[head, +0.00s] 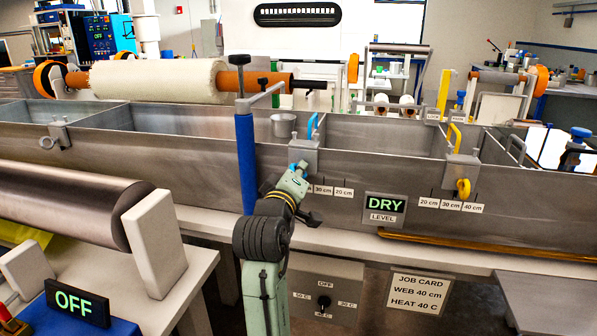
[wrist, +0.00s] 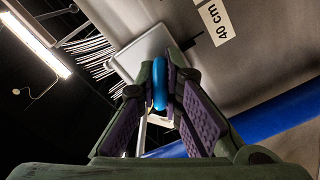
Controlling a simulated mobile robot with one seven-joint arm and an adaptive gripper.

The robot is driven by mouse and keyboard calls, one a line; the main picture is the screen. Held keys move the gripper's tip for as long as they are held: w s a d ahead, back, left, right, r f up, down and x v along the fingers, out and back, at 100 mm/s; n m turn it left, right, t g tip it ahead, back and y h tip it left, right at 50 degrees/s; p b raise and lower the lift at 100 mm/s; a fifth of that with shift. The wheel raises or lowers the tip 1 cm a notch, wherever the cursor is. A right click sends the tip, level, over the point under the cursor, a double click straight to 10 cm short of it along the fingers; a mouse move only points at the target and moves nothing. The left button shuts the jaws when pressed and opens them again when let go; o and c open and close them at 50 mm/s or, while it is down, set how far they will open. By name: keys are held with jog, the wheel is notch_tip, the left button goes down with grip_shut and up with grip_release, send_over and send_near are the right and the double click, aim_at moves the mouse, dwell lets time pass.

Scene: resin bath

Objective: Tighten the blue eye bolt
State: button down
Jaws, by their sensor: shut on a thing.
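The blue eye bolt (wrist: 160,84) shows as a blue ring in the wrist view, upright between the two fingers of my gripper (wrist: 166,100). The fingers are shut on the ring from both sides. Behind it is a grey metal bracket (wrist: 142,52) against the tank wall, beside a 40 cm label (wrist: 215,18). In the head view my gripper (head: 299,170) is at the bracket with the blue handle (head: 312,126) on the tank's front wall. There the eye bolt is mostly hidden by my gripper, and its thread cannot be seen.
A bracket with a yellow eye bolt (head: 463,187) is farther right, and another with a grey eye bolt (head: 47,142) is at left. A blue post (head: 246,165) stands just left of my gripper. A large steel roller (head: 70,205) fills the left foreground. The level sign (head: 385,207) reads DRY.

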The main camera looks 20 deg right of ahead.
jog(key=m, duration=0.5)
jog(key=shift+a+m, duration=0.1)
jog(key=shift+m, duration=0.2)
jog(key=m, duration=0.4)
jog(key=shift+m, duration=0.4)
jog(key=c, duration=1.7)
grip_release()
jog(key=v, duration=1.2)
